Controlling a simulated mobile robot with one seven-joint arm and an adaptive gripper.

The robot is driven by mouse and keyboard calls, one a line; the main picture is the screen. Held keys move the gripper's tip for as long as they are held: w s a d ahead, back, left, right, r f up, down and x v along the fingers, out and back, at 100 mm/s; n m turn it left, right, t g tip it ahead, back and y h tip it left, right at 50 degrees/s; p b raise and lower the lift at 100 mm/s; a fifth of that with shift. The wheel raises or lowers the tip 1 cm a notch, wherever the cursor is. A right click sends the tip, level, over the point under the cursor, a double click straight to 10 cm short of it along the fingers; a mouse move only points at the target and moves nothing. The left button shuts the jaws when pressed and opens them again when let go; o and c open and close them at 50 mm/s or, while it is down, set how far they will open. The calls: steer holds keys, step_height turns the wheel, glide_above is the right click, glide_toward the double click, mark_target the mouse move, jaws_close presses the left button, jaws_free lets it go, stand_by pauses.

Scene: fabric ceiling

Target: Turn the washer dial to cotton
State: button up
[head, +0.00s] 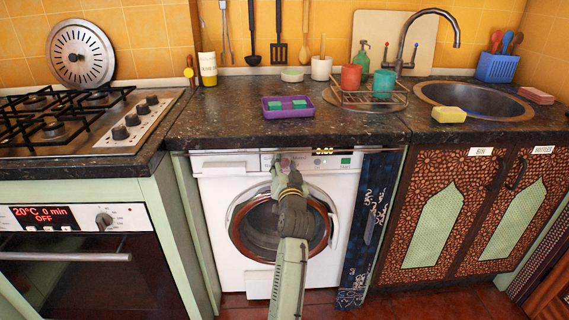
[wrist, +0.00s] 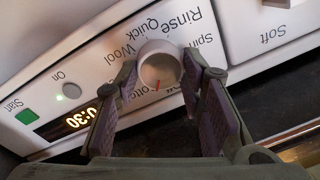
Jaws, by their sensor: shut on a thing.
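The white washing machine (head: 212,195) stands under the worktop, with its control panel along the top. In the wrist view, the round pale dial (wrist: 159,62) sits on the panel (wrist: 95,70), which appears turned around. Labels around it read Rinse, Quick, Wool and Spin, with partly hidden lettering like "Cotto" below. The dial's red mark (wrist: 157,86) points down in the picture, towards the partly covered lettering. My gripper (wrist: 160,75) is shut on the dial, one finger on each side. In the head view, my gripper (head: 281,170) reaches the panel and hides the dial.
The lit display (wrist: 68,119) reads 0:30, beside the green Start button (wrist: 26,117) and the On light (wrist: 72,91). The detergent drawer (head: 224,165) is at the panel's left. A dark blue patterned curtain (head: 370,220) hangs right of the washer. The worktop (head: 225,115) overhangs the panel.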

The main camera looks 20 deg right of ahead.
steer(key=shift+m, duration=0.6)
steer(key=o, duration=1.1)
steer(key=shift+o, duration=0.2)
steer(key=v, duration=1.2)
